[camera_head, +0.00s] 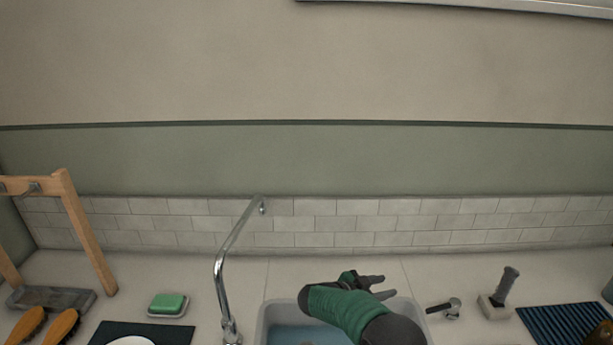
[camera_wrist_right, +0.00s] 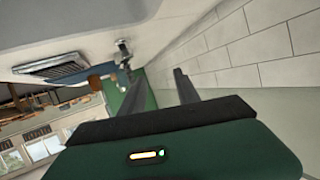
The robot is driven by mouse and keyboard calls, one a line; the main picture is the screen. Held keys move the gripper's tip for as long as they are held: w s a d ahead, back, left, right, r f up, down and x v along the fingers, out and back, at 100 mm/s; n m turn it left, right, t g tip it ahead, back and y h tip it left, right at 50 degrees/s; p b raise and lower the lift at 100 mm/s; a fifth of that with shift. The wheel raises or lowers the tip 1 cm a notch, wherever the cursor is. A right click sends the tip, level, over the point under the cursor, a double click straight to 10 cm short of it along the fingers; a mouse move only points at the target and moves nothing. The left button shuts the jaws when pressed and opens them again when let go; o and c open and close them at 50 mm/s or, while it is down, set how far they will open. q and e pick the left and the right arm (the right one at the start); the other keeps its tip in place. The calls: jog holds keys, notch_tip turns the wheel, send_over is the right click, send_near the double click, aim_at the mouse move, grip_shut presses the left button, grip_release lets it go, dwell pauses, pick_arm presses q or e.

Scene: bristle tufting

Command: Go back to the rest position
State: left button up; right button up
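In the head view my right gripper (camera_head: 388,287), on a green and dark grey arm, is over the back right part of the sink basin (camera_head: 268,316). Its two dark fingers point right and stand apart, with nothing seen between them. In the right wrist view a dark finger (camera_wrist_right: 185,88) reaches toward the tiled wall and counter, and no held thing shows. My arm hides part of the basin. My left gripper is not in either view.
A chrome faucet (camera_head: 222,275) rises left of the basin. A green soap bar (camera_head: 167,304), brushes (camera_head: 62,327) and a wooden frame (camera_head: 85,232) are at left.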

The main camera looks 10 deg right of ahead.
jog(key=w+a+r+n+t+y, duration=0.5)
jog(key=a+r+n+t+y, duration=0.15)
jog(key=r, duration=0.25)
jog(key=s+a+n+y, duration=0.3)
jog(key=s+n+y, duration=0.1)
jog(key=s, duration=0.1)
jog(key=s+f+n+g, duration=0.1)
jog(key=s+f+g, duration=0.2)
jog(key=s, duration=0.8)
jog(key=s+d+f+n+g+y, duration=0.1)
jog(key=s+f+g, duration=0.2)
jog(key=s, duration=0.8)
jog(key=s+f+n+g+y, duration=0.1)
jog(key=s+f+n+g, duration=0.1)
jog(key=s, duration=0.9)
jog(key=shift+s+d+f+g, duration=0.15)
jog(key=shift+d+f+g, duration=0.1)
jog(key=shift+f+g, duration=0.45)
